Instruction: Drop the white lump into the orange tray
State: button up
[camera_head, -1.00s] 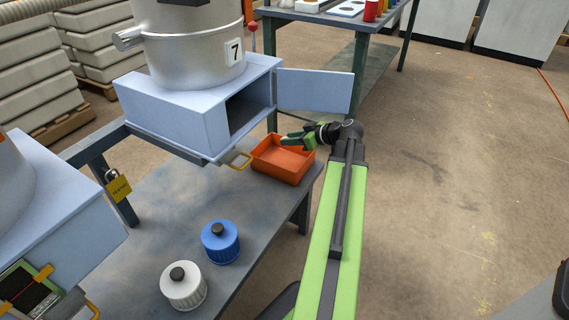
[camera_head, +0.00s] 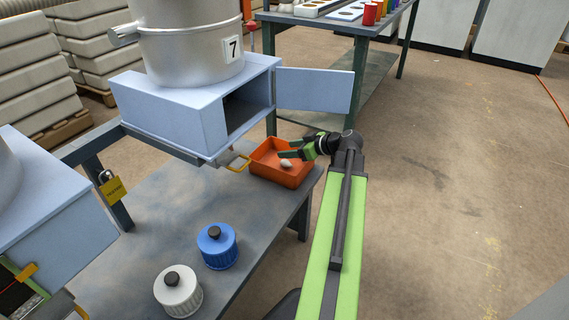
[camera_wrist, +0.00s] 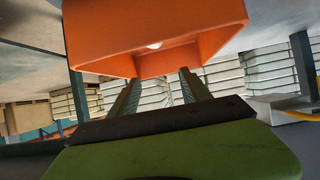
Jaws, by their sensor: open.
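The small white lump (camera_head: 286,163) shows inside the outline of the orange tray (camera_head: 284,181), just below my gripper's fingertips. I cannot tell whether it rests on the tray floor or is still falling. My gripper (camera_head: 284,152) is open over the tray and apart from the lump. In the wrist view the two fingers (camera_wrist: 157,84) stand spread with nothing between them. The wrist view also shows the orange tray (camera_wrist: 110,38) beyond the fingertips and the lump (camera_wrist: 153,45) small and partly hidden there.
The tray stands at the far end of the grey bench (camera_head: 170,215). Blue (camera_head: 217,247) and white (camera_head: 178,292) capped jars stand nearer.

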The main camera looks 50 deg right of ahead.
jog(key=p+v, duration=0.8)
jog(key=v, duration=0.9)
jog(key=shift+s, duration=0.25)
